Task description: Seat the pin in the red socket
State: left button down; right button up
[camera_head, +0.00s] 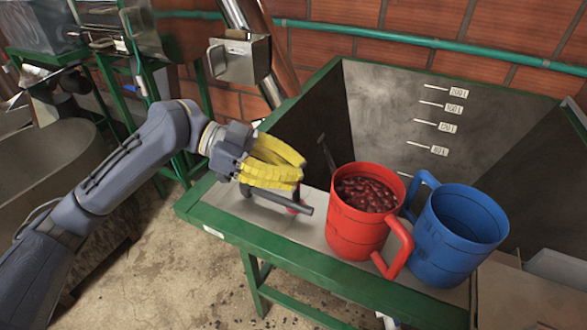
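My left gripper (301,170), with yellow fingers, comes in from the left over the near-left part of the green-framed table. A grey rod, which looks like the pin (277,197), lies just below and beyond the fingertips, slanting down to the right. A small dark red piece, possibly the red socket (296,208), shows beside the rod, partly covered by it. I cannot tell whether the fingers touch the rod or how far apart they are. My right gripper is out of view.
A red mug of dark red cherries (356,228) stands right of the gripper, touching or close to a blue mug (456,240). Behind is a deep grey hopper (395,110) with marked levels. A metal box on a pipe (238,60) hangs behind the arm.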

pick_arm(q)
jog(key=shift+f, duration=1.55)
jog(key=c, duration=1.5)
grip_release()
jog(key=v, duration=1.2)
